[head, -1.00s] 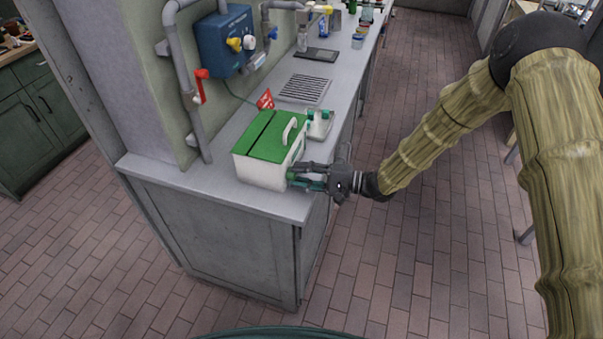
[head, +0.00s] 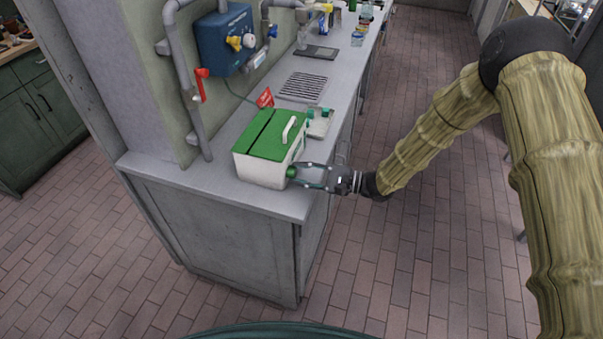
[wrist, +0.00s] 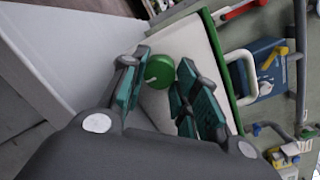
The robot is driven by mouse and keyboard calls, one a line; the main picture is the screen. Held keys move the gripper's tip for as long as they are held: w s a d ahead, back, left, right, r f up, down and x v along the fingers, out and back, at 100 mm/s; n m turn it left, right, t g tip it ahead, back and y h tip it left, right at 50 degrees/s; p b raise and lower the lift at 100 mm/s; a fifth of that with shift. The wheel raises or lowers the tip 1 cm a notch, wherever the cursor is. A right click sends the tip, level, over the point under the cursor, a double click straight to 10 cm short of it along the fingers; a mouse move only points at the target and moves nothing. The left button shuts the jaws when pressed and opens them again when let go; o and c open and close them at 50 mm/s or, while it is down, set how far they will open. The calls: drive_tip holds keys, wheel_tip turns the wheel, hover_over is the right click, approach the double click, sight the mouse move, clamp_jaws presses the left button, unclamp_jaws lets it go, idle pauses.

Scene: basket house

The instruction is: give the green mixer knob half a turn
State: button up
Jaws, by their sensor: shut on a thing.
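The green mixer knob (head: 291,172) is round and sits on the right-hand end face of a white box with a green lid (head: 262,134), near the counter's corner. It also shows in the wrist view (wrist: 159,71), with a small pale mark on its face. My gripper (head: 297,175) reaches in from the right, roughly level, and is shut on the knob. In the wrist view its teal-padded fingers (wrist: 154,80) lie on either side of the knob. The exact contact is partly hidden by the fingers.
The box stands on a grey counter (head: 232,193). Beside it are a small tray with teal items (head: 319,122), a red sign (head: 265,98) and a drain grille (head: 302,86). A blue wall unit (head: 224,42) and pipes are behind. The tiled floor at right is clear.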

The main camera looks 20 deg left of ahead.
drive_tip(key=o, duration=1)
drive_tip(key=shift+o, duration=0.2)
drive_tip(key=w+d, duration=0.1)
drive_tip(key=d, duration=1.1)
